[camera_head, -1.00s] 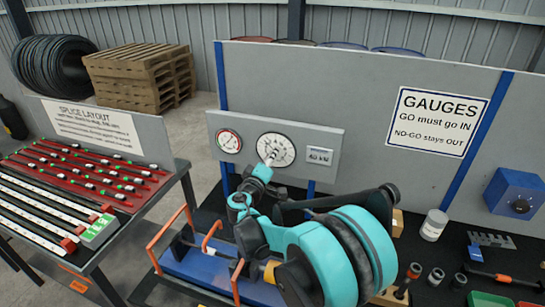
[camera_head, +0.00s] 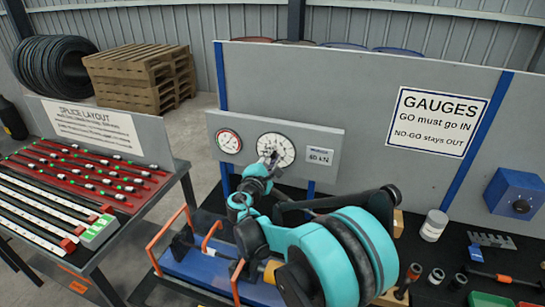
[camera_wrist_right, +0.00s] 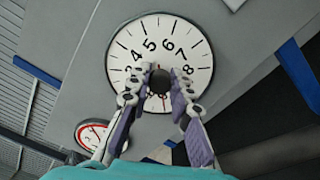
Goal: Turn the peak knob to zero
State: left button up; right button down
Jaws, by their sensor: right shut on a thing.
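The large white dial gauge (camera_head: 286,146) is on a grey panel, with the dark peak knob (camera_wrist_right: 160,81) at its centre. My right gripper (camera_head: 272,158) reaches up to the dial from below. In the right wrist view its two fingers (camera_wrist_right: 159,83) are closed on the knob, one on each side. The numbers 4 to 8 show around the upper and right part of the dial face (camera_wrist_right: 128,50). My left gripper is not in view.
A small red-marked gauge (camera_head: 229,141) and a label reading kN (camera_head: 319,156) flank the dial. Below is a blue rig (camera_head: 216,266) with orange handles (camera_head: 169,239). A white jar (camera_head: 433,226) and small tools are on the bench at right.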

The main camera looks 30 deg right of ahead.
jog(key=n, duration=0.6)
jog(key=shift+n, duration=0.3)
dwell(0.5)
jog(key=c, duration=1.3)
grip_release()
jog(key=shift+c, duration=0.2)
jog(key=shift+a, duration=0.1)
jog(key=v, duration=1.2)
